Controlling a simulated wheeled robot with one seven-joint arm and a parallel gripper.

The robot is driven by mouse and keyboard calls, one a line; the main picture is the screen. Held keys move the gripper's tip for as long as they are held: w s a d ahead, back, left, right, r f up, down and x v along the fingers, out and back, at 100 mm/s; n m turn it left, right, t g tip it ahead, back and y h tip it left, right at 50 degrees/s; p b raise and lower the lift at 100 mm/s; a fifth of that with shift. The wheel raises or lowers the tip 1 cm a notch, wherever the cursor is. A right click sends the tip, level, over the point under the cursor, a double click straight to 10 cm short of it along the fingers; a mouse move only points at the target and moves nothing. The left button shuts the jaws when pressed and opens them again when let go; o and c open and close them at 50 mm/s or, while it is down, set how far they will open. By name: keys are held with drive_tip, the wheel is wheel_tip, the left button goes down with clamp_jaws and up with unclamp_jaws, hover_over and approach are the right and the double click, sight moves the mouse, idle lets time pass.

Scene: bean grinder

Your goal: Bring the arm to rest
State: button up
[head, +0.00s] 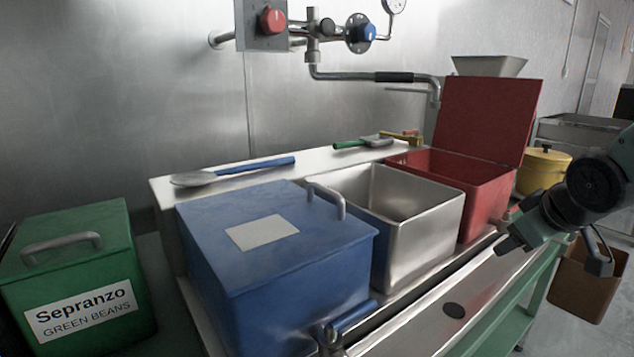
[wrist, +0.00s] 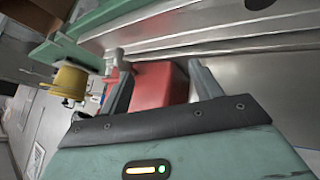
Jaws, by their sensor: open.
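My gripper (head: 507,246) is at the right in the head view, in front of the red bin (head: 470,190) and to the right of the steel bin (head: 425,235). In the wrist view its two fingers (wrist: 161,82) stand apart, and a red surface (wrist: 160,83) shows beyond and between them. It holds nothing that I can see. Whether the fingers touch anything cannot be told.
A closed blue bin (head: 285,275) and a lidded green beans box (head: 75,275) stand at left. The red bin's lid (head: 487,118) is raised. A yellow pot (head: 543,170) and a brown bucket (head: 582,285) are near my arm. A blue-handled scoop (head: 240,171) lies on the back ledge.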

drive_tip(key=s+a+f+m+g+y, duration=0.1)
drive_tip(key=s+a+f+m+g, duration=0.2)
drive_tip(key=s, duration=0.4)
drive_tip(key=s+a+f+m+g, duration=0.1)
drive_tip(key=s+a+f+g, duration=0.15)
drive_tip(key=s+f, duration=0.35)
drive_tip(key=s+a+r+n+g, duration=0.25)
drive_tip(key=s+a+n, duration=0.45)
drive_tip(key=s+a, duration=0.7)
wheel_tip(320, 180, up, 14)
drive_tip(key=w+a+p, duration=0.1)
drive_tip(key=a+p, duration=0.1)
drive_tip(key=p, duration=1.2)
drive_tip(key=shift+r, duration=0.25)
